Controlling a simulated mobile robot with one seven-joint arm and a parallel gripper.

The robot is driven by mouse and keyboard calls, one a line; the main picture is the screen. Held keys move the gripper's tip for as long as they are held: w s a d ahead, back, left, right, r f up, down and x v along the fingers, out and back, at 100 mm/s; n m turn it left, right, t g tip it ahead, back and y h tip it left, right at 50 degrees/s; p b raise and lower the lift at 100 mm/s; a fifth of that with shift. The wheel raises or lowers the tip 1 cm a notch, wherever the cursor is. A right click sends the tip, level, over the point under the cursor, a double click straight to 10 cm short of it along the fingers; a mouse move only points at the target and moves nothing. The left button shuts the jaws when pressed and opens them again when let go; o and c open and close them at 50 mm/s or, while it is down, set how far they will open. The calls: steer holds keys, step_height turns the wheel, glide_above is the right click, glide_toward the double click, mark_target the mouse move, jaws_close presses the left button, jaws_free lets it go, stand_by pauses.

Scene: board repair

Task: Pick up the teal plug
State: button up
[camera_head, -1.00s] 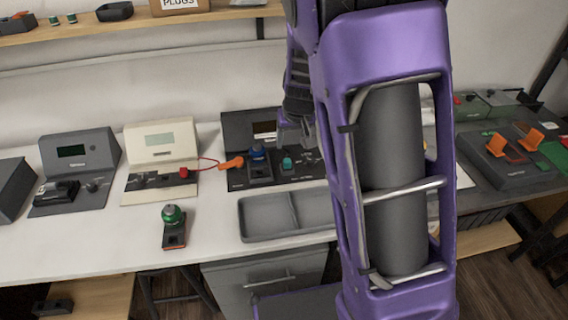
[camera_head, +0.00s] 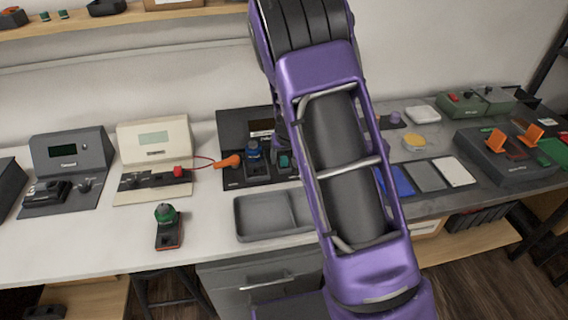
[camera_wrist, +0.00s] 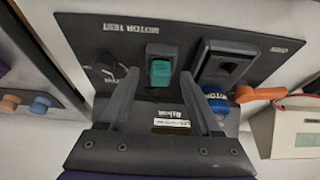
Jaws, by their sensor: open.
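The teal plug (camera_wrist: 160,72) sits in a dark holder on the black motor test panel (camera_wrist: 100,30). In the head view the teal plug (camera_head: 284,160) shows beside my arm, which partly covers the panel (camera_head: 232,125). In the wrist view my gripper (camera_wrist: 159,78) is open, its two fingers on either side of the plug's line and pointing toward it. Nothing is between the fingers that I can see held. Whether the fingertips are level with the plug is unclear. In the head view my gripper is mostly hidden behind my arm.
A blue-topped part (camera_head: 253,149) and an orange connector (camera_head: 229,161) lie close beside the plug. A grey tray (camera_head: 263,234) is in front of the panel. A green-topped device (camera_head: 167,225) stands on the white bench. Blue, grey and white pads lie right of my arm.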

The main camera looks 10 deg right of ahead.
mark_target(284, 159)
jaws_close()
stand_by(0.3)
step_height(284, 159, up, 10)
steer(key=p, duration=0.2)
stand_by(0.5)
steer(key=shift+a, duration=0.1)
